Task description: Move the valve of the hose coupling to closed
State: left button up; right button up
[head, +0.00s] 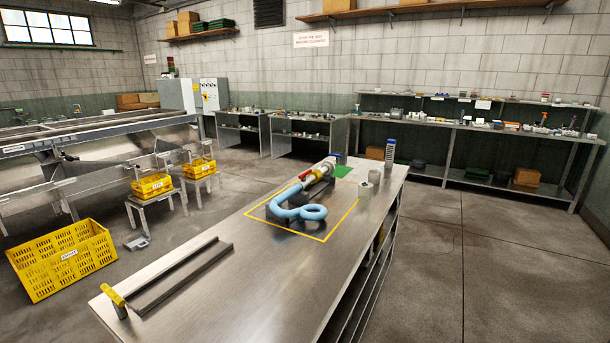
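The hose coupling (319,170) lies on the metal workbench (240,290), inside a yellow outlined rectangle. It is a light grey pipe-like fitting on a dark support. A pale blue hose (288,214) runs from its near end and curls on the bench. A small red part (306,174), which looks like the valve's handle, sits on the left side of the coupling. It is too small to tell the valve's position. Neither of my grippers is in view.
Grey cylinders (364,189) and a tall grey stack (390,150) stand right of the coupling; a green pad (343,171) lies behind it. A yellow-handled bar frame (180,275) lies at the bench's near left. Yellow crates (62,262) stand left. The bench front is clear.

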aim_at(302, 177)
jog(key=u, duration=0.8)
jog(key=i+l+u, duration=0.1)
jog(key=l+u, duration=0.7)
jog(key=l, duration=0.15)
jog(key=l+u, duration=0.4)
jog(key=k+l+u, duration=0.15)
jog(key=l+u, duration=0.25)
jog(key=l, duration=0.15)
